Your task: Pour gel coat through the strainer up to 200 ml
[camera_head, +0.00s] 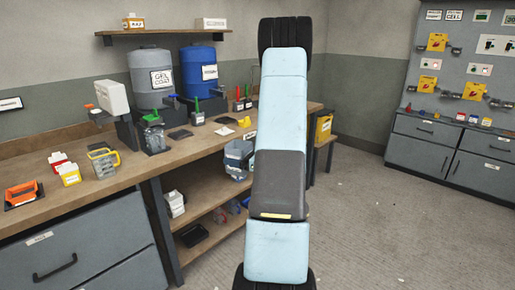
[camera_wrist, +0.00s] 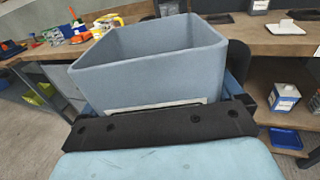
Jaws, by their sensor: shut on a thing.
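My gripper (camera_wrist: 165,120) is shut on a grey-blue open-topped container (camera_wrist: 160,75), which fills the middle of the wrist view. What lies inside it is hidden. In the head view the container (camera_head: 238,158) shows just left of my arm, by the bench's front edge; my gripper is hidden there. A grey drum labelled gel coat (camera_head: 150,78) stands at the back of the bench. A clear jug with a yellow handle (camera_head: 103,161) stands on the bench at left. I cannot make out a strainer with certainty.
The wooden bench (camera_head: 207,138) also holds a blue drum (camera_head: 198,70), a dark cup with green-handled tools (camera_head: 153,134), small boxes and an orange tool (camera_head: 22,192). A lower shelf (camera_head: 205,222) carries several items. The floor at right (camera_head: 400,220) is clear before the grey cabinets (camera_head: 425,132).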

